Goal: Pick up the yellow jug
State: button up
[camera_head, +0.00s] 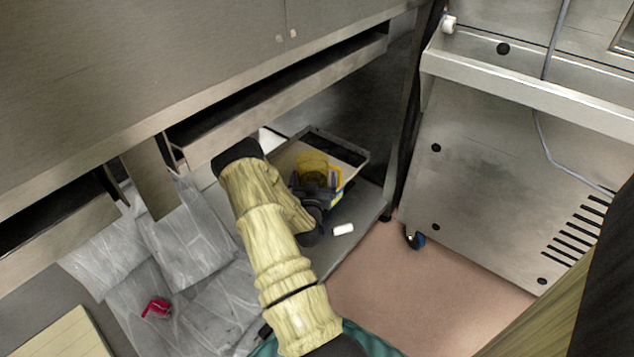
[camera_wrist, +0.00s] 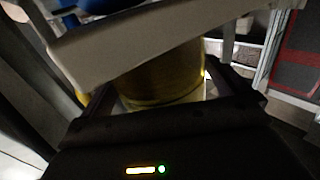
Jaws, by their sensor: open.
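The yellow jug (camera_head: 313,163) stands on the lower shelf under the steel bench, at a tray. It looks see-through in the head view, and its lower part is hidden by my gripper (camera_head: 317,184). My gripper is open and reaches in under the bench, right at the jug. In the wrist view the jug's yellow body (camera_wrist: 165,85) shows between the two fingers, with a pale bar crossing over its upper part. I cannot tell whether the fingers touch it.
The tray (camera_head: 352,154) has a raised rim. A white cylinder (camera_head: 343,229) lies on the shelf nearer me. Clear plastic bags (camera_head: 185,245) and a red clip-like item (camera_head: 157,308) lie left of my arm. The bench's edge (camera_head: 290,97) overhangs. A steel cabinet (camera_head: 500,170) stands right.

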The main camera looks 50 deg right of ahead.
aim_at(314, 158)
dwell(0.4)
jog(key=c, duration=1.3)
jog(key=shift+r, duration=0.15)
jog(key=shift+r+p, duration=0.5)
jog(key=shift+p, duration=0.1)
notch_tip(314, 158, up, 3)
jog(key=shift+f+p, duration=0.15)
jog(key=shift+p, duration=1.05)
jog(key=p+v, duration=0.7)
jog(key=v, duration=1.1)
jog(key=shift+f+p, duration=0.2)
jog(key=shift+p, duration=0.1)
